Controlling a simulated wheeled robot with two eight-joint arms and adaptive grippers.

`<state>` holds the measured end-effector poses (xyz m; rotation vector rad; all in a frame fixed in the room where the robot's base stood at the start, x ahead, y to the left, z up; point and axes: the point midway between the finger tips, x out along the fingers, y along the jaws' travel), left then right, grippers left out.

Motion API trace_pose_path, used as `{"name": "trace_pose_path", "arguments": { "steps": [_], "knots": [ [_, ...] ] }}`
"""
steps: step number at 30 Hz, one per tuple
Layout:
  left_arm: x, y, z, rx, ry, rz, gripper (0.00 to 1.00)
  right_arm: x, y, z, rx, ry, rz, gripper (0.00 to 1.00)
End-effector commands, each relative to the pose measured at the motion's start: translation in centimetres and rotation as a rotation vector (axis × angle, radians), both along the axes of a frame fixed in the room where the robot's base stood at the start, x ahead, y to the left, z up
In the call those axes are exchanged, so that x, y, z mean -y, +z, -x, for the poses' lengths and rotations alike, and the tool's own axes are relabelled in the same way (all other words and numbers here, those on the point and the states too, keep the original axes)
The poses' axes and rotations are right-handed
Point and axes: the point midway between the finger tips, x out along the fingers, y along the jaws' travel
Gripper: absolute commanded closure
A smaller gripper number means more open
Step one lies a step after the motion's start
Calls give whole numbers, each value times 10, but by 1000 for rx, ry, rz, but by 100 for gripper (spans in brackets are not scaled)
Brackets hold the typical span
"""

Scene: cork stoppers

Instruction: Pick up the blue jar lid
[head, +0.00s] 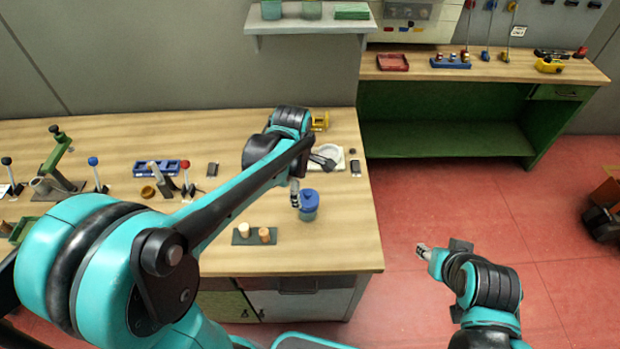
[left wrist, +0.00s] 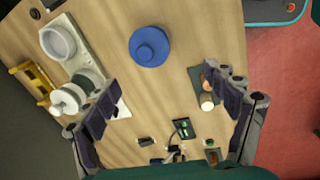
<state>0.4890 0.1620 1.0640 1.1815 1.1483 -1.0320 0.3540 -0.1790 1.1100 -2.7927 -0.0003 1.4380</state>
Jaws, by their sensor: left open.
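The blue jar lid (head: 309,197) sits on a jar near the right end of the wooden workbench. In the left wrist view the round blue lid (left wrist: 150,46) is seen from above, beyond the fingertips. My left gripper (head: 295,193) is just left of the lid in the head view, apart from it as far as I can tell. In the left wrist view its two fingers (left wrist: 160,88) are spread wide with nothing between them. My right gripper (head: 424,251) is over the red floor, right of the bench, away from the lid; its jaws are too small to read.
Two corks (head: 264,235) stand on a dark pad in front of the jar. A pale board with a round dish (head: 328,151) lies behind it. A blue rack (head: 156,169) and toggle clamps are further left. Bare wood lies right of the jar.

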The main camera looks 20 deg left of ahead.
Motion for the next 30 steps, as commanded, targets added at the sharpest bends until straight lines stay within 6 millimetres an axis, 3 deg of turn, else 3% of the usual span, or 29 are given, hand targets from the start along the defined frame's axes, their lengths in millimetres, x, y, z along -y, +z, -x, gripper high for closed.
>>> {"name": "trace_pose_path", "arguments": {
  "steps": [1, 8, 25, 30],
  "knots": [
    [2, 11, -12, -33, 108, 13, 14, 0, 22, 0, 0, 0, 0, 60],
    [6, 2, -33, -127, 453, 30, 14, 0, 46, 0, 0, 0, 0, 60],
    [12, -70, -35, -139, 510, 30, 14, 0, 31, 0, 0, 0, 0, 60],
    [12, -81, -35, -139, 509, 30, 14, 0, 29, 0, 0, 0, 0, 60]
  ]
}}
